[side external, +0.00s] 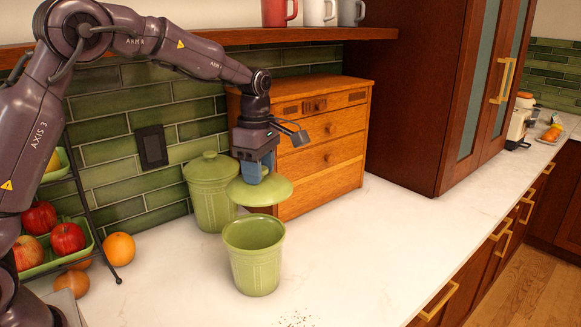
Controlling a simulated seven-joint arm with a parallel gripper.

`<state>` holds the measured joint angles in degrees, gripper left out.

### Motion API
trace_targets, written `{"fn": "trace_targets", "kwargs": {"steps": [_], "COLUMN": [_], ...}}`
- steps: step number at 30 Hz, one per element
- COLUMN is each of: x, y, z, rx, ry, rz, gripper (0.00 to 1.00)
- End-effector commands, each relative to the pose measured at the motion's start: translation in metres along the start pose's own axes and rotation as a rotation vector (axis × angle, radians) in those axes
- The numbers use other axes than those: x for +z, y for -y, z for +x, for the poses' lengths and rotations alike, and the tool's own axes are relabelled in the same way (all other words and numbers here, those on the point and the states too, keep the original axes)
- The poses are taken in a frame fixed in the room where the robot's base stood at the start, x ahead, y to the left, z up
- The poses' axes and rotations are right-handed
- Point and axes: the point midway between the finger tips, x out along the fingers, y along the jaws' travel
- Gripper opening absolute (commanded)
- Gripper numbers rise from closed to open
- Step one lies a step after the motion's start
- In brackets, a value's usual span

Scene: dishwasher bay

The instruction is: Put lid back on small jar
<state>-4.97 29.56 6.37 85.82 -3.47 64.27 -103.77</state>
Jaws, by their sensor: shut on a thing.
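The small jar (254,262) is green, upright and open at the top on the white counter, in the side external view. A taller green jar (209,197) with its own lid on stands behind it to the left. My gripper (256,172) is shut on the green lid (268,192). It holds the lid about level in the air, above and slightly behind the small jar, apart from its rim. The fingers hide the lid's knob.
A wooden drawer box (322,138) stands close behind the lid. A fruit rack (60,225) and an orange (119,248) are at the left. Mugs (318,10) stand on the shelf above. The counter (400,235) right of the small jar is clear.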

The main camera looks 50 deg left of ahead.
Motion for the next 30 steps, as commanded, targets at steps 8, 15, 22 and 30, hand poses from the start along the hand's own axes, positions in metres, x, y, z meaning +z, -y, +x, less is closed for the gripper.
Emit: {"fn": "trace_targets", "kwargs": {"steps": [8,15,22,30], "x": [-0.009,-0.008,-0.009,-0.008], "y": [0.020,0.019,0.019,0.019], "z": [0.021,0.036,0.058,0.074], "rx": [-0.004,-0.009,-0.008,-0.008], "ry": [-0.001,-0.001,-0.001,-0.001], "rz": [-0.019,-0.021,-0.022,-0.021], "gripper": [0.02,0.02,0.02,0.02]}}
